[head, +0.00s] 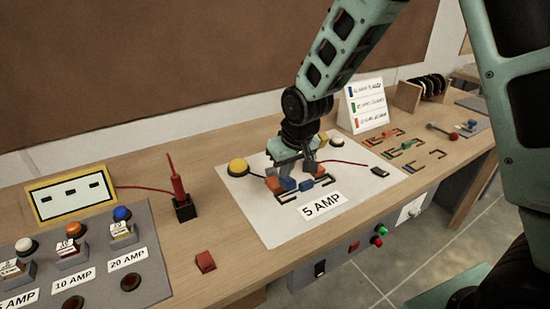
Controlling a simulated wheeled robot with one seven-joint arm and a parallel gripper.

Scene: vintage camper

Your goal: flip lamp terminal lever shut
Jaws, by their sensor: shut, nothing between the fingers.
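A white sheet (262,212) marked 5 AMP lies on the bench. On it sits a small terminal block with orange parts (274,184) and blue parts (288,183), in front of a yellow dome lamp (238,167). Another blue piece (306,185) sits to the right on a dark bracket. My gripper (295,168) points down over the terminal block, shut and empty, with its fingertips close to the orange and blue parts. I cannot tell whether it touches them. Which part is the lever, and how far it is raised, is too small to tell.
A red probe (178,183) stands in a black holder at left, near a yellow-framed meter (73,195). A grey button panel (110,262) fills the left front. A label card (366,105) and coloured brackets (404,147) are at right. A loose red piece (205,262) lies near the front edge.

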